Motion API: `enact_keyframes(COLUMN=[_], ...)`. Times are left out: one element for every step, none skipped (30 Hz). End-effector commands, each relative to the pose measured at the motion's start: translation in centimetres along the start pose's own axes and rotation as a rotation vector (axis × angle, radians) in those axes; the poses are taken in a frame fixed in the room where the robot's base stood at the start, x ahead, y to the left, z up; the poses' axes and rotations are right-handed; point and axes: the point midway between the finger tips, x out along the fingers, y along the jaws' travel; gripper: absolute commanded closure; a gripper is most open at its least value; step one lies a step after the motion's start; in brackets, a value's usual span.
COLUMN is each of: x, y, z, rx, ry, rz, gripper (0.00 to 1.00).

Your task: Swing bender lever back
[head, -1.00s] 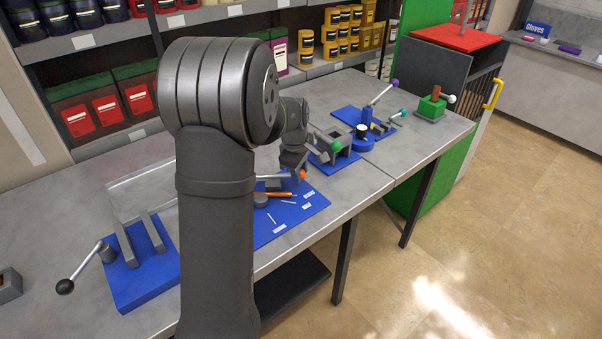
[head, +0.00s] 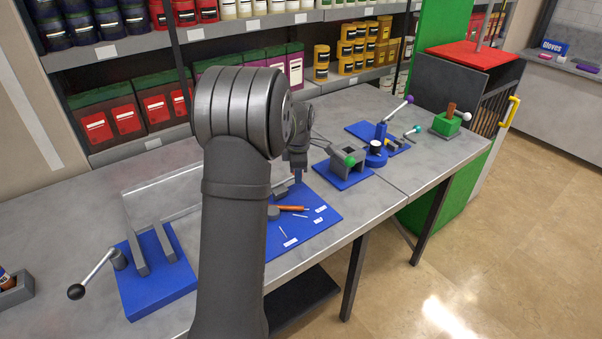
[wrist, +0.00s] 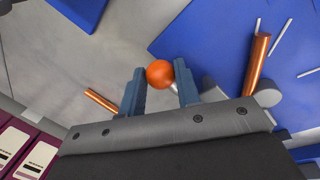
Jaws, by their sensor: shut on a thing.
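The bender stands on a blue board (head: 322,205) in the middle of the bench. The lever's orange ball knob (wrist: 159,73) sits between my fingers in the wrist view, with a short bit of its pale rod behind it. My gripper (wrist: 161,80) is shut on this knob. A copper tube (wrist: 257,62) lies over the blue board; it also shows in the head view (head: 291,208). Another copper length (wrist: 101,100) shows left of the fingers; I cannot tell if both are one tube. In the head view, my arm and gripper hide the knob and much of the lever.
A blue fixture with a black-knobbed lever (head: 76,291) stands at the left. A grey block with a green knob (head: 349,160) stands just right of the bender. Shelves with purple boxes (head: 294,66) run behind the bench.

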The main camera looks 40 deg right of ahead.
Motion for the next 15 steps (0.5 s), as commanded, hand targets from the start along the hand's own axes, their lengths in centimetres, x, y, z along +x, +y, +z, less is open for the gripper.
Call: enact_keyframes(x=[-0.01,-0.01,-0.01,-0.01,-0.01,-0.02,-0.02,-0.02,-0.02,-0.02,-0.02,-0.03,-0.03,-0.03,-0.03], y=[0.12,0.14,0.16,0.18,0.19,0.2,0.2,0.2,0.21,0.22,0.22,0.23,0.24,0.24,0.24], z=[-0.1,-0.13,-0.15,-0.17,-0.18,-0.19,-0.2,-0.21,-0.22,-0.22,-0.23,-0.24,-0.25,-0.25,-0.26], rx=[-0.006,-0.009,-0.011,-0.012,-0.012,-0.012,-0.012,-0.012,-0.012,-0.012,-0.012,-0.012,-0.012,-0.012,-0.012], ry=[0.001,0.002,0.002,0.003,0.003,0.003,0.003,0.003,0.003,0.003,0.003,0.003,0.003,0.003,0.003], rz=[0.002,0.002,0.002,0.002,0.002,0.003,0.003,0.003,0.003,0.003,0.004,0.004,0.004,0.004,0.004], gripper=[1.0,1.0,1.0,1.0,1.0,1.0,1.0,1.0,1.0,1.0,1.0,1.0,1.0,0.64,0.56])
